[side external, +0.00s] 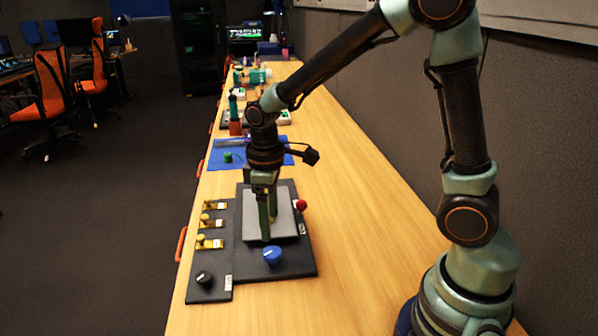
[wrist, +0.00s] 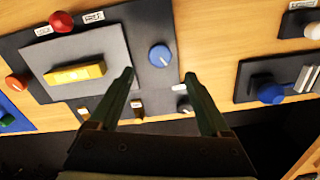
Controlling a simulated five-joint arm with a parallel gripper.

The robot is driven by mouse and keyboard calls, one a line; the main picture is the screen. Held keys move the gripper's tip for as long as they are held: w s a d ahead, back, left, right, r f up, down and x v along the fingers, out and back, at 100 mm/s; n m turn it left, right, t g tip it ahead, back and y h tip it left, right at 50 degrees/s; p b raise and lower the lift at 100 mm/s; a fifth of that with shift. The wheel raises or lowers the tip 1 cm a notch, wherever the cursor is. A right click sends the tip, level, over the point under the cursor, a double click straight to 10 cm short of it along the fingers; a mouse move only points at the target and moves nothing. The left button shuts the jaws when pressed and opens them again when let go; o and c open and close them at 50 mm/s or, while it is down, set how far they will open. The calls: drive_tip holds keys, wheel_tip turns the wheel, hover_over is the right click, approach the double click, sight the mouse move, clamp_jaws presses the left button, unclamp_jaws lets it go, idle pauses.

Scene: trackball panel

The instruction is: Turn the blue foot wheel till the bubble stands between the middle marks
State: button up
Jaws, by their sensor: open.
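The blue foot wheel (side external: 271,255) is a round knob with a pale pointer line, on the near part of the dark panel. In the wrist view the wheel (wrist: 160,55) lies just beyond and between my fingertips. My gripper (side external: 268,226) points down over the light grey plate (side external: 290,227), behind the wheel in the side view. In the wrist view my gripper (wrist: 158,76) is open, with nothing between its fingers. A yellow bar (wrist: 75,73) lies on the grey plate (wrist: 112,48); it may be the level. I cannot make out a bubble or marks.
A red knob (side external: 301,204) stands at the panel's right edge. Several yellow fittings (side external: 210,242) and a black knob (side external: 204,278) line its left side. A blue mat (side external: 228,154) lies farther back. The wooden table (side external: 345,235) is bare to the right.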

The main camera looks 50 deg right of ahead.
sight(272, 252)
wheel_tip(272, 252, down, 8)
drive_tip(key=shift+f, duration=0.15)
idle(0.3)
clamp_jaws()
drive_tip(key=n, duration=0.4)
drive_tip(key=shift+n, duration=2.9)
